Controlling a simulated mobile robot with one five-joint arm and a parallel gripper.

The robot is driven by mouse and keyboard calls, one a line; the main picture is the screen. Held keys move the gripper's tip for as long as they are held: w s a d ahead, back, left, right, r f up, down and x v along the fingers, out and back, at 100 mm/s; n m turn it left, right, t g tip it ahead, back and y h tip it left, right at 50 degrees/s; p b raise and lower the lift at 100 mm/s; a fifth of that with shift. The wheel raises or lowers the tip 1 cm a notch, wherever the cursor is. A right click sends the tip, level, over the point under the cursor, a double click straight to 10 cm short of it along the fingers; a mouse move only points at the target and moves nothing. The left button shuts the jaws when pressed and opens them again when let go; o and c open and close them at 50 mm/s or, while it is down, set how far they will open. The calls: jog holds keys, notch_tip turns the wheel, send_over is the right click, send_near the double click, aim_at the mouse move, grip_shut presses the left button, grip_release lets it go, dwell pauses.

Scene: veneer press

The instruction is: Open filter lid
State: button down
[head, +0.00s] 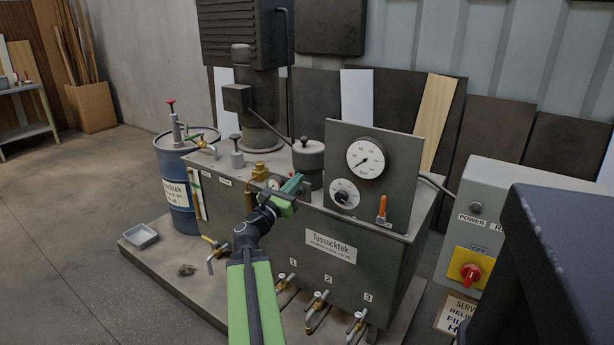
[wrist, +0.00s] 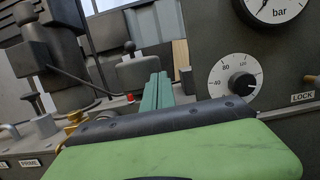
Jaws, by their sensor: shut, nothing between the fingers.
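A dark round pot (head: 309,178) stands on top of the tank unit, left of the gauge panel. It appears to be the filter, though I see no label naming it. Its grey lid (head: 308,147) with a small dark knob sits level on top. The lid also shows in the wrist view (wrist: 135,72), beyond my fingers. My gripper (head: 294,183) is shut and empty, just in front of the pot's lower left side and below the lid. In the wrist view its green fingers (wrist: 157,88) are together, pointing towards the pot. They hide part of its right side.
The gauge panel (head: 352,214) stands close on the right. Brass fittings (head: 259,171) and a smaller knobbed cap (head: 236,152) are on the left. A slanted dark lever runs behind, near the lid. Open space lies above the lid.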

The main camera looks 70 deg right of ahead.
aim_at(312, 164)
jog(key=p+x, duration=0.2)
jog(key=x, duration=0.7)
jog(key=shift+d, duration=0.1)
